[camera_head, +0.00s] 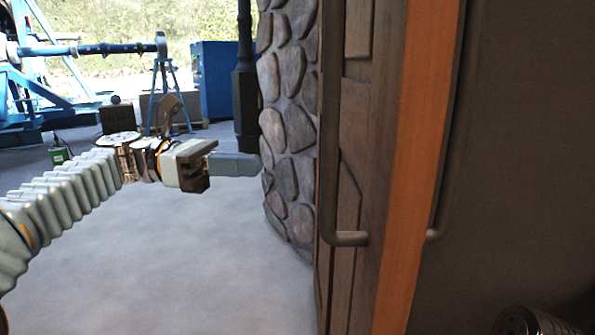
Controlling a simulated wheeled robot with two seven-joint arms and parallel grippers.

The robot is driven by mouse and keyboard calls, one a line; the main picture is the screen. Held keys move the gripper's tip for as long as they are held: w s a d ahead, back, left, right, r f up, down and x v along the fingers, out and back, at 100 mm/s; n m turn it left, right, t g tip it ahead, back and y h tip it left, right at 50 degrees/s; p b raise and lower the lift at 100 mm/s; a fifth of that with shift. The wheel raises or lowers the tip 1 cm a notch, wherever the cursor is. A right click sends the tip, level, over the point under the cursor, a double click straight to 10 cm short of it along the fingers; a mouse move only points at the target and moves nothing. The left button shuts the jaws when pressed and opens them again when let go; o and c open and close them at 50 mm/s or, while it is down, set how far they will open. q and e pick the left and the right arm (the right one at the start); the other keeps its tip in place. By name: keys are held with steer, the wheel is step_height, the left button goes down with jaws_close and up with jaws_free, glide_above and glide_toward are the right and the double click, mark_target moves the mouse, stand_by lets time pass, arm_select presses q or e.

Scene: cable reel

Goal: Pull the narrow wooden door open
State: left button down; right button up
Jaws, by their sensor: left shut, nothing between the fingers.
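The narrow wooden door (362,120) stands upright at right of centre, seen nearly edge-on. Its dark panelled face is turned left and its orange-brown edge (418,150) faces me. A long dark bar handle (329,160) runs down the panelled face and bends into the door at its lower end. A similar bar (446,150) shows on the other side of the edge. My left gripper (240,164) is shut and empty, pointing right, left of the handle and visibly apart from it. My right gripper is not in view.
A rounded stone wall (290,130) stands behind the door, with a dark pipe (245,90) beside it. Blue machinery (35,70) and a blue cabinet (212,80) are at the back left. The pale floor (200,260) below my left arm is clear.

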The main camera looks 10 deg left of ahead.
arm_select(q)
steer(key=d, duration=0.8)
steer(key=shift+s+d, duration=0.2)
steer(key=shift+s, duration=0.1)
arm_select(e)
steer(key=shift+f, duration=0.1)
